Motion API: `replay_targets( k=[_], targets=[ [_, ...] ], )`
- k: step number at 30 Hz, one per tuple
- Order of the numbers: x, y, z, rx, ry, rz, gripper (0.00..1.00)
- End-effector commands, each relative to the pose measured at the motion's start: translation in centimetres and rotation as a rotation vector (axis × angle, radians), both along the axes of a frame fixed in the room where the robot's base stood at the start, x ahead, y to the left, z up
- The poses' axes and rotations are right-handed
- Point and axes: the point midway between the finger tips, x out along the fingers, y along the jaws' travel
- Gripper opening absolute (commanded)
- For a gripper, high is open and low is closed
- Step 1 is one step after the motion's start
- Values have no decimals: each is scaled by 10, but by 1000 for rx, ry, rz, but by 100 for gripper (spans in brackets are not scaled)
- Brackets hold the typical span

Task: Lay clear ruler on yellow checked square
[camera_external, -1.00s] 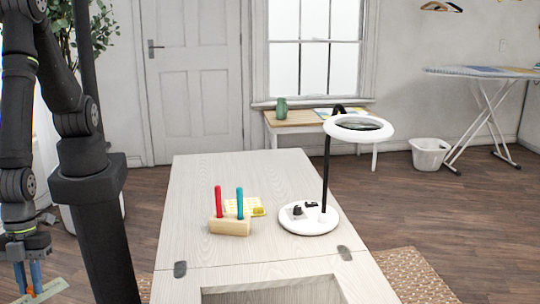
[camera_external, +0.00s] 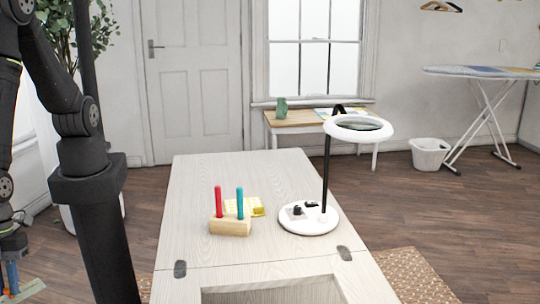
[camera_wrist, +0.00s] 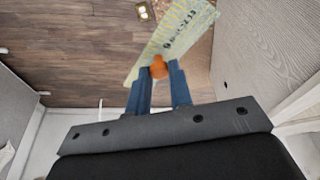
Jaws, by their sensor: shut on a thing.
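The clear ruler (camera_wrist: 185,32) is a pale greenish see-through strip with dark markings and an orange knob (camera_wrist: 158,68). My gripper (camera_wrist: 157,76) is shut on this knob, with its blue fingers on either side, and the ruler is tilted in the wrist view. In the external view my gripper (camera_external: 11,275) is at the lower left edge, off the table, with part of the ruler (camera_external: 27,290) showing. The yellow checked square (camera_external: 232,204) lies on the table, partly hidden behind a wooden block. A small yellow thing (camera_external: 258,211) is at its right edge.
The wooden block (camera_external: 230,227) holds a red and a teal upright peg. A lamp with a white base (camera_external: 310,226) and ring head stands to the right. The pale table (camera_external: 200,180) is bare behind the square and has a recess at the front.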

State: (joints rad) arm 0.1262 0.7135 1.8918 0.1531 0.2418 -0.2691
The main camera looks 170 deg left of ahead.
Motion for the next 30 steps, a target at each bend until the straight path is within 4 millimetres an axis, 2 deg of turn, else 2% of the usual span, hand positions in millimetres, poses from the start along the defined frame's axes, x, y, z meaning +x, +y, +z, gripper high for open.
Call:
replay_targets(
  k=[5, 11, 17, 23, 30],
  targets=[
    [0, -17, 1, 1, -2, 0, 0],
    [8, 12, 7, 0, -2, 47, 0],
    [17, 49, 17, 0, -2, 107, 0],
    [24, 109, 33, 0, -5, 198, 0],
    [20, 205, 59, 0, -4, 338, 0]
  ],
)
